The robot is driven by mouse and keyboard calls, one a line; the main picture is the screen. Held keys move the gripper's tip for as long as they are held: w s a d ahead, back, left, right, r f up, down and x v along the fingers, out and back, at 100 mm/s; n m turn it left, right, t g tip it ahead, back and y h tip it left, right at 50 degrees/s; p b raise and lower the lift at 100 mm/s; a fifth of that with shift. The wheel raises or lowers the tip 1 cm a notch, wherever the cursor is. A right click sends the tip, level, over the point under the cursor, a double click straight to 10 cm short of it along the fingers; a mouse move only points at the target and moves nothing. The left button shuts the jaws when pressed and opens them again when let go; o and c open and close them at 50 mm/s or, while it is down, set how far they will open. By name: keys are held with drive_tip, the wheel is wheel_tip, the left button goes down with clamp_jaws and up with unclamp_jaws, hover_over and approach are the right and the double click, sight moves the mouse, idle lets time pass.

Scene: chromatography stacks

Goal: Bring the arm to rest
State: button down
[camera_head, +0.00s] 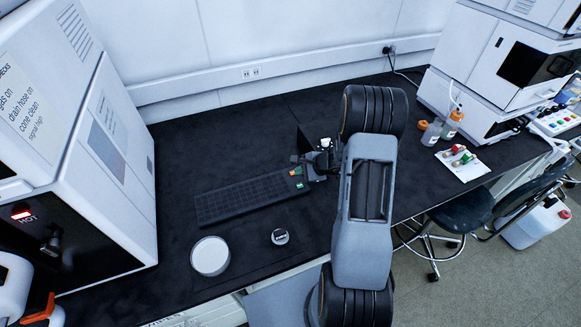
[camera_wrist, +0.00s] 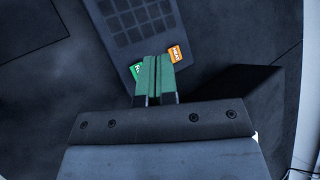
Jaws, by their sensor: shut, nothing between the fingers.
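My gripper (camera_wrist: 158,76) is shut with nothing between its green-tipped fingers, which point down at the bench in the wrist view. In the head view my gripper (camera_head: 303,167) is small and partly hidden by my arm, just over the right end of a dark rack (camera_head: 245,199). The rack also shows in the wrist view (camera_wrist: 125,25) with its grid of wells, beyond the fingertips. An orange label (camera_wrist: 175,54) and a green label (camera_wrist: 136,70) mark the rack's near end, on either side of the fingers. My arm stretches out over the black bench (camera_head: 185,160).
A white round disc (camera_head: 210,256) and a small round vial-like item (camera_head: 280,237) lie on the bench front. A large white instrument (camera_head: 75,130) stands at left, another (camera_head: 500,65) at right. Bottles (camera_head: 452,124) and a white tray (camera_head: 463,162) are right of my arm. A stool (camera_head: 462,212) stands before the bench.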

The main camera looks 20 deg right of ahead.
drive_tip(key=s+a+r+n+g, duration=0.55)
drive_tip(key=s+n, duration=0.25)
drive_tip(key=s, duration=0.2)
drive_tip(key=s+a+r+n+t+h, duration=0.1)
drive_tip(key=s+r+n+h, duration=0.1)
drive_tip(key=r, duration=0.4)
drive_tip(key=s+a+r+n+t+h, duration=0.1)
drive_tip(key=s+a+r+n+h, duration=0.1)
drive_tip(key=s+r+n, duration=0.2)
drive_tip(key=s+a+r+n+t+h, duration=0.1)
drive_tip(key=s+r+n, duration=0.3)
drive_tip(key=r, duration=0.4)
drive_tip(key=shift+a+r+n+h, duration=0.3)
drive_tip(key=shift+a+n+h, duration=0.1)
drive_tip(key=shift+h, duration=0.1)
